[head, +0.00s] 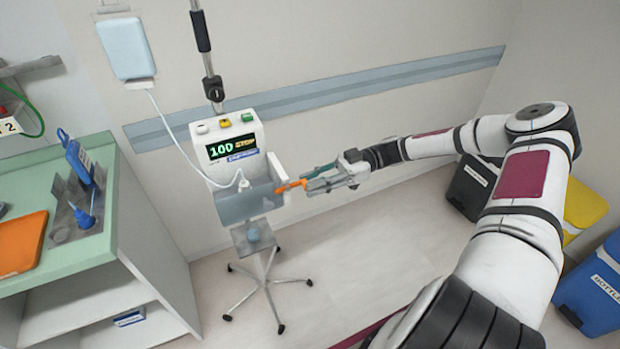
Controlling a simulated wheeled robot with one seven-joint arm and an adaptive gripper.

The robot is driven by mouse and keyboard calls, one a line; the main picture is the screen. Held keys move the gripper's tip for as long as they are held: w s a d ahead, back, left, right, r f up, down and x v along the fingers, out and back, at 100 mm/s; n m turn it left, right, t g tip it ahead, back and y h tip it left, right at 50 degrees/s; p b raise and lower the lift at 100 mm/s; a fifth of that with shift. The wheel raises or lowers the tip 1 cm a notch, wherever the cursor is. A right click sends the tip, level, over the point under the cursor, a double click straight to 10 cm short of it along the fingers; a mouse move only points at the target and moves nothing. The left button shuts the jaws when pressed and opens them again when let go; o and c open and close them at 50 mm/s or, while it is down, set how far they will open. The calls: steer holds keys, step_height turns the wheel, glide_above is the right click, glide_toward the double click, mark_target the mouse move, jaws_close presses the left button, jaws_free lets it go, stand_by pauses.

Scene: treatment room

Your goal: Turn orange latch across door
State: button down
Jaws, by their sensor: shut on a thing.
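The orange latch (290,186) sits at the right side of the white pump on the pole stand. It looks tilted, with its left end near the edge of the pump's grey-blue door (240,207). My gripper (306,183) reaches in from the right and is shut on the orange latch. The fingers cover the latch's right end. The door is on the pump's lower front, below the display (233,146) that reads "100 STOP". Whether the latch touches the door is too small to tell.
A clear tube (172,135) runs from the fluid bag (127,48) to the pump front. The wheeled stand (262,275) is below. A green-topped cabinet (110,210) is at left. Bins (592,290) stand at right. The floor between is clear.

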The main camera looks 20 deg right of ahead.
steer(key=shift+s+a+f+y, duration=0.1)
steer(key=shift+s+f+y, duration=0.3)
steer(key=c, duration=1.5)
jaws_free()
steer(key=shift+r+b, duration=0.1)
steer(key=shift+b, duration=0.2)
steer(key=shift+w, duration=0.1)
steer(key=d, duration=1.2)
